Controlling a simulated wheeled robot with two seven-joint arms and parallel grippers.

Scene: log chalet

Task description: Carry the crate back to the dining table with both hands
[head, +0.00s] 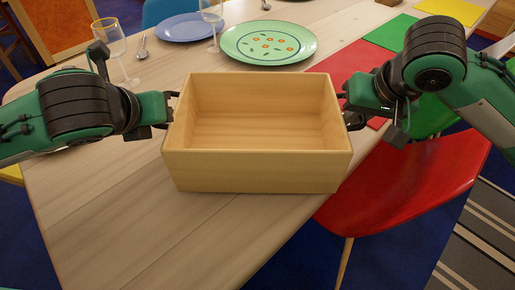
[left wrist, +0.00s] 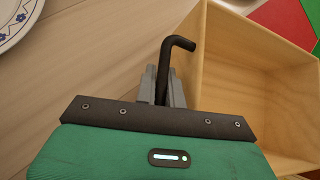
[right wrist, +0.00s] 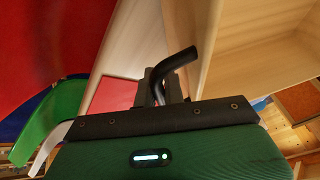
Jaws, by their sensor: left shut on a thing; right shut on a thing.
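The crate (head: 255,172) is an empty, open light-wood box, upright and roughly level in the middle of the head view. It appears over the near part of the pale wooden dining table (head: 95,195); I cannot tell whether it touches the top. My left gripper (head: 171,109) is at its left end, shut on a black bent handle (left wrist: 165,65) beside the crate wall in the left wrist view. My right gripper (head: 347,104) is at its right end, shut on a similar black handle (right wrist: 175,65) in the right wrist view. The crate's underside is hidden.
A green flowered plate (head: 268,42), a blue plate (head: 185,28) and wine glasses (head: 110,42) stand behind the crate. A red mat (head: 352,66) lies to the back right. A red chair (head: 425,185) is close at the right. Bare tabletop shows at the left and front.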

